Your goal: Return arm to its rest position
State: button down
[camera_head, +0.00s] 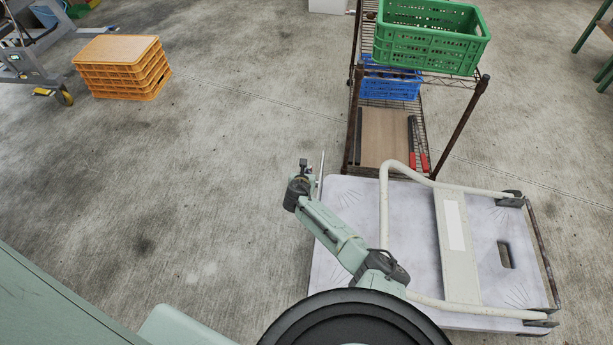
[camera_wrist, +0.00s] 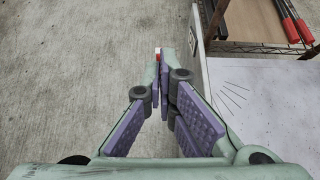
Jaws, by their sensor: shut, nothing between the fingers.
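My arm reaches up and left from the bottom middle in the head view, over the left side of a white platform cart. My gripper is at the far end of the arm, hard to make out in the head view. In the wrist view my gripper (camera_wrist: 159,58) has purple-padded fingers that meet at their tips. It is shut with nothing between the fingers. Below it the wrist view shows bare concrete floor (camera_wrist: 80,60), with the white cart edge just to the right.
The white platform cart (camera_head: 490,235) with its cream handle lies right of my arm. A rusty wire rack (camera_head: 464,128) behind it holds a green crate (camera_head: 425,48) and a blue crate (camera_head: 392,86). Orange crates (camera_head: 122,82) stand far left.

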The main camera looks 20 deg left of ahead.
jog(key=shift+s+r, duration=0.15)
jog(key=shift+r, duration=0.45)
